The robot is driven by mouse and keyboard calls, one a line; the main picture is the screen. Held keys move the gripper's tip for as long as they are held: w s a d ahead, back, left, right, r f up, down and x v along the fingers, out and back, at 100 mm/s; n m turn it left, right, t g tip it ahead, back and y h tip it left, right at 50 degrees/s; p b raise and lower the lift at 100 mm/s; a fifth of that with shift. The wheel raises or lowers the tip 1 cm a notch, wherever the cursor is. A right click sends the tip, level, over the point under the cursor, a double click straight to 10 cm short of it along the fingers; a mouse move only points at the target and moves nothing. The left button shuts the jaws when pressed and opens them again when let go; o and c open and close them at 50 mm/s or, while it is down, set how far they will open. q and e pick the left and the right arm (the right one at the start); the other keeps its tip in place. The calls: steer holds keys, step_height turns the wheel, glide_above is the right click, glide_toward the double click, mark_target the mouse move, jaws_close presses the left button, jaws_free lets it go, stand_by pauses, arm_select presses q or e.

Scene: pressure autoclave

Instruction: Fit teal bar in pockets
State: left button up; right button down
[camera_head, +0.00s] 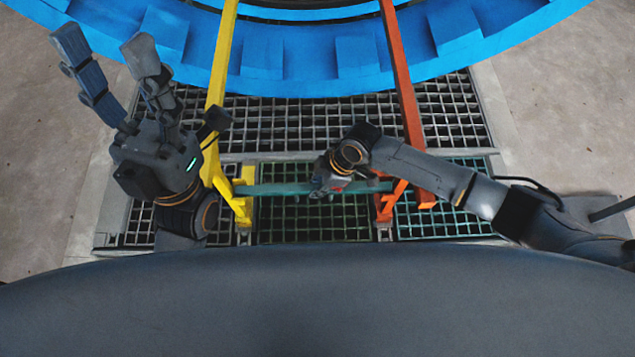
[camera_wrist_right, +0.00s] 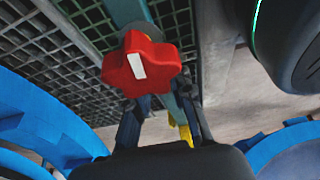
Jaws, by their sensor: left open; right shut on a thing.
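The teal bar (camera_head: 285,188) lies level across the picture between a yellow bracket (camera_head: 240,200) and an orange bracket (camera_head: 385,205). Its ends overlap the brackets in the head view; I cannot tell whether they sit in the pockets. My right gripper (camera_head: 325,188) is at the bar's middle, shut on it and hiding part of it. In the right wrist view the bar (camera_wrist_right: 183,100) runs between my fingers (camera_wrist_right: 165,120). A red knob with a white mark (camera_wrist_right: 138,65) is close to those fingers. My left gripper (camera_head: 103,45) is open and empty, raised left of the yellow bracket.
A yellow rail (camera_head: 222,60) and an orange rail (camera_head: 398,70) run from the large blue ring (camera_head: 270,75) down toward the brackets. Grating (camera_head: 310,225) lies below. Bare concrete floor (camera_head: 555,100) shows at both sides.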

steer(key=shift+f, duration=0.1)
steer(key=c, duration=1.1)
jaws_free()
steer(key=shift+c, duration=0.2)
steer(key=shift+o, duration=0.3)
steer(key=shift+f, duration=0.1)
steer(key=v, duration=1.2)
steer(key=shift+s+a, duration=0.1)
